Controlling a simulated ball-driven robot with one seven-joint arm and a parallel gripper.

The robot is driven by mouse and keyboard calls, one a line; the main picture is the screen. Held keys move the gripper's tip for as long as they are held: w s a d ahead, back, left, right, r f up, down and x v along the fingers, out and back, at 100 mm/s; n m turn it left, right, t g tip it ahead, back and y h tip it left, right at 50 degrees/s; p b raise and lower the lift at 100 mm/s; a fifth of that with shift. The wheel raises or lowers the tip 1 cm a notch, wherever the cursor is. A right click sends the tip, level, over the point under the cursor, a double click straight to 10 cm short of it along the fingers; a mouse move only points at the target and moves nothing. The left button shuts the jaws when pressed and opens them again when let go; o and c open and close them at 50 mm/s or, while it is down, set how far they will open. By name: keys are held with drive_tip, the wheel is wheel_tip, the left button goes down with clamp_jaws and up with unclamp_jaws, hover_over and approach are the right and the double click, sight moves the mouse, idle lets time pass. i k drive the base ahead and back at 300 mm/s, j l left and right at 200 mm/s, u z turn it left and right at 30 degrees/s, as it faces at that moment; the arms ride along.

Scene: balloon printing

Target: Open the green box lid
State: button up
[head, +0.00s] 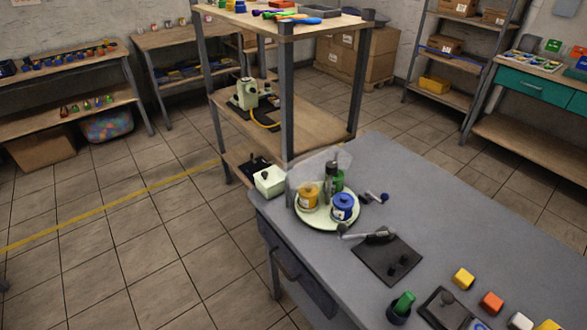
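A small pale green box (270,181) stands at the far left corner of the grey table (440,200). It has a small dark knob on top, and its lid looks shut. The box is partly beside a clear sheet that stands behind the round tray. Several other green things are in view, among them a small green block (553,45) on the right bench and a green piece (403,304) at the table's front. My gripper is not in view.
A round pale tray (325,222) next to the box holds an orange jar (308,196), a blue jar (343,206) and a dark green bottle (335,179). A dark plate (388,262) lies nearer. Coloured blocks (491,302) line the front right. A wooden shelf rack stands behind.

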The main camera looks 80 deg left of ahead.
sight(269, 177)
drive_tip(key=u, duration=2.1)
drive_tip(key=i+j, duration=0.25)
drive_tip(key=j, duration=0.15)
drive_tip(key=i+j, duration=0.25)
drive_tip(key=j, duration=0.2)
drive_tip(key=i+j, duration=0.25)
drive_tip(key=j, duration=0.15)
